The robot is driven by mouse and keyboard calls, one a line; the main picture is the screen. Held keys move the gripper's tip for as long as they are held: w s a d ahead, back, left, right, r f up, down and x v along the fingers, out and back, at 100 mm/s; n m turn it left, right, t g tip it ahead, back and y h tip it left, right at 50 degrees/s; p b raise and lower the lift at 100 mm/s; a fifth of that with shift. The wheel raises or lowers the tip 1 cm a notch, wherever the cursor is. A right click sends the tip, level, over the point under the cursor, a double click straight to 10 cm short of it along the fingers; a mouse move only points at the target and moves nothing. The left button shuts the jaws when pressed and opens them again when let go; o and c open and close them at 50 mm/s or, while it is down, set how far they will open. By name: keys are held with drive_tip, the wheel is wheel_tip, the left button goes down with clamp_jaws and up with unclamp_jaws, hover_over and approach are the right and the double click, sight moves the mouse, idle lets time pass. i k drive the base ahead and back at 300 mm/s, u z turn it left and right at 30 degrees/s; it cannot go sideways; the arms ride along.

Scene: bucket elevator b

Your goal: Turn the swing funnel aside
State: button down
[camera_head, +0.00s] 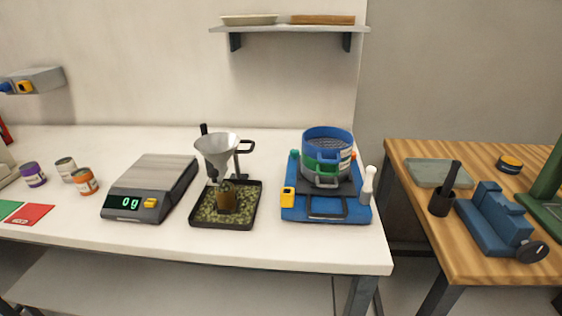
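The swing funnel (217,151) is a grey metal cone on the white bench, in the middle of the head view. Its spout points down above a brown cup (227,199). The cup stands in a black tray (240,226) of green granules. How the funnel is mounted is partly hidden by the cone. My gripper is not in view.
A scale (152,187) reading 0 g stands left of the tray. A blue sieve shaker (327,207) with stacked sieves stands to the right. Small cans (85,181) and cards (31,214) lie far left. A shelf (290,28) hangs above. A wooden table (437,239) with a blue vise (497,222) is right.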

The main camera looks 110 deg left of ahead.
sight(218, 148)
drive_tip(key=i, duration=1.8)
drive_tip(key=u, duration=4.35)
drive_tip(key=i, duration=1.05)
drive_tip(key=u, duration=0.1)
